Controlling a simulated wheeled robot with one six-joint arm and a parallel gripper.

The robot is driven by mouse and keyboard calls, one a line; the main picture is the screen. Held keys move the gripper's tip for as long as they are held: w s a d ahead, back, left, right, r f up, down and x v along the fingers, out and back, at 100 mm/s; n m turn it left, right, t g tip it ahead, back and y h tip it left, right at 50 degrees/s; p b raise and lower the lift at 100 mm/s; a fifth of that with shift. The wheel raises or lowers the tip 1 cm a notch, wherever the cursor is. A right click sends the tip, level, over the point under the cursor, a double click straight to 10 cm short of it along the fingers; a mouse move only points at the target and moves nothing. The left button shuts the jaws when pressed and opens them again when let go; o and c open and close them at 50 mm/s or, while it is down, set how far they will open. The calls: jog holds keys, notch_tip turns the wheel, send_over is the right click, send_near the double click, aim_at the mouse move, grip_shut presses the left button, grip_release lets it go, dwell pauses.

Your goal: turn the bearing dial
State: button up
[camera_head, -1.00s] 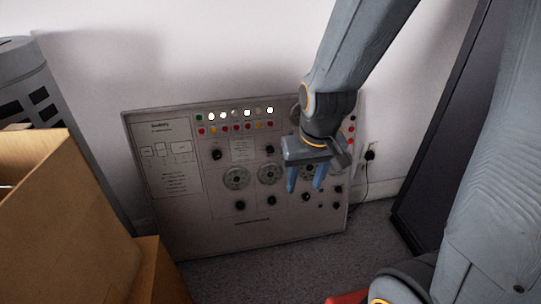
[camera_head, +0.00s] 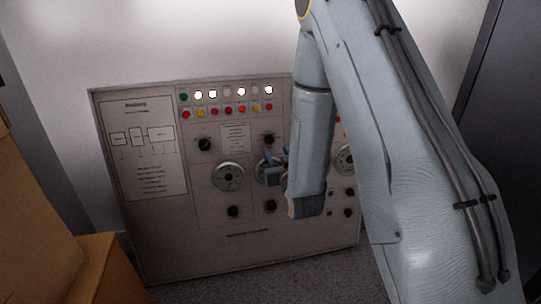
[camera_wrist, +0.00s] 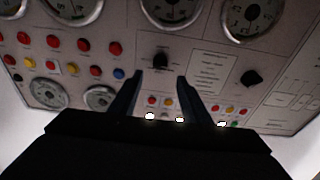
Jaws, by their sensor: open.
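An upright grey control panel (camera_head: 160,240) stands against the wall, with black knobs and round grey dials. The labels are too small to read, so I cannot tell which one is the bearing dial. My gripper (camera_head: 276,156) is at the panel's middle, just below an upper black knob (camera_head: 268,139) and partly over the middle round dial (camera_head: 262,172). In the wrist view, the panel appears upside down. My open fingers (camera_wrist: 160,82) straddle the line to a black knob (camera_wrist: 160,61), which shows between and just beyond the tips. I cannot tell whether they touch it.
Rows of coloured lights and buttons (camera_head: 228,109) lie above the knobs. The left round dial (camera_head: 229,177) and a lower black knob (camera_head: 233,211) are near. Cardboard boxes (camera_head: 40,200) stand at the left and a dark cabinet (camera_head: 510,110) at the right. My arm hides the panel's right part.

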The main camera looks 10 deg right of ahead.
aim_at(270, 140)
jog(key=shift+t, duration=0.4)
jog(key=w+b, duration=0.2)
jog(key=w, duration=0.6)
jog(key=shift+f, duration=0.2)
jog(key=c, duration=1)
